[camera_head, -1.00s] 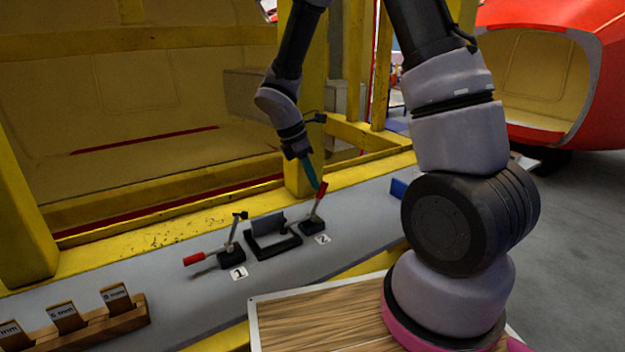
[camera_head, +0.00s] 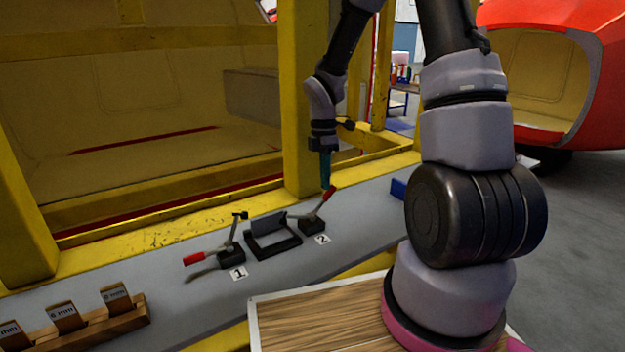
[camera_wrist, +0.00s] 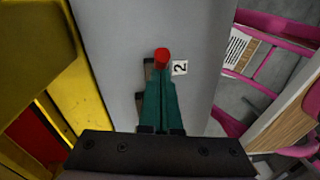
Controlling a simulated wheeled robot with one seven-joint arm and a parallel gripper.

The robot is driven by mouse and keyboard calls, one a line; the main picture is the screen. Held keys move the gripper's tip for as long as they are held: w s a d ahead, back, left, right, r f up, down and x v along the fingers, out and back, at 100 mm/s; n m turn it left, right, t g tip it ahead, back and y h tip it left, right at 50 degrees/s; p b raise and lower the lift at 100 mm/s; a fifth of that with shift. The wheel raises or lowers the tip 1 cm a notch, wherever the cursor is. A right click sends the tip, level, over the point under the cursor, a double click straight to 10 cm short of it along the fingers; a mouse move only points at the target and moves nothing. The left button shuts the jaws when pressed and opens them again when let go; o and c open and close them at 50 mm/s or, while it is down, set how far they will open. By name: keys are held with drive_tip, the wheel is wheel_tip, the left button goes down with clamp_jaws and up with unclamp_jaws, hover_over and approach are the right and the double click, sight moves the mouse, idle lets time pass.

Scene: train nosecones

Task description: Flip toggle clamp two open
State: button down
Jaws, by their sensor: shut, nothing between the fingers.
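Toggle clamp two (camera_head: 312,224) stands on the grey bench beside the label "2" (camera_head: 322,239). Its red-tipped handle (camera_head: 329,193) slants up and to the right. My gripper (camera_head: 326,187) is shut and empty, with its green fingertips right at the red tip. In the wrist view the red handle tip (camera_wrist: 161,55) shows just beyond the closed fingers (camera_wrist: 161,85), which hide most of the clamp. I cannot tell whether fingers and handle touch. Toggle clamp one (camera_head: 230,256) is at the left, its red handle lying low to the left.
A dark frame-shaped block (camera_head: 272,240) sits between the two clamps. A wooden rack (camera_head: 110,320) with labelled blocks stands at the front left. A yellow post (camera_head: 303,110) rises just behind my gripper. A blue object (camera_head: 398,188) lies on the bench to the right.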

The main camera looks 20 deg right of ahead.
drive_tip(key=d+y, duration=0.1)
drive_tip(key=d+f+g+y, duration=0.1)
drive_tip(key=shift+w+d+f+y, duration=0.15)
drive_tip(key=shift+w+f+y, duration=0.1)
drive_tip(key=shift+w+y, duration=0.1)
drive_tip(key=d+f+y, duration=0.1)
drive_tip(key=f+g+y, duration=0.1)
drive_tip(key=y, duration=0.1)
drive_tip(key=w+d+f+y, duration=0.1)
drive_tip(key=f, duration=0.1)
drive_tip(key=shift+d+n+g+y, duration=0.25)
drive_tip(key=shift+d+n+g, duration=0.05)
drive_tip(key=shift+d+f, duration=0.25)
drive_tip(key=shift+f, duration=0.3)
drive_tip(key=shift+s+f, duration=0.1)
